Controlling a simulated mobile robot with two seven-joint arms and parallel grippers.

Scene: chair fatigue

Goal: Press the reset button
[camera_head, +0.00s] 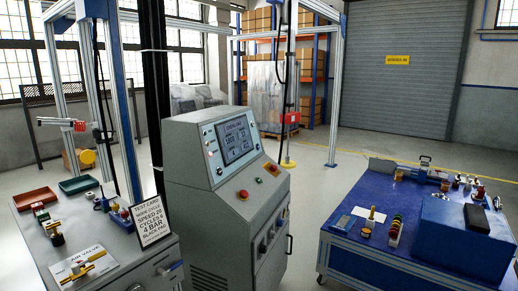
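A grey control console (190,205) stands in the middle of the view. Its sloped face carries a lit screen (236,139) with small text and figures. Several dark knobs line the console's right side. I cannot read which control is the reset button. Neither of my grippers shows in this view.
A grey bench (130,268) at left holds trays, valve parts and a standing test card (149,220). A blue table (350,249) at right holds tools and a blue box (455,235). Metal frame posts rise behind the console. Floor shows between console and blue table.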

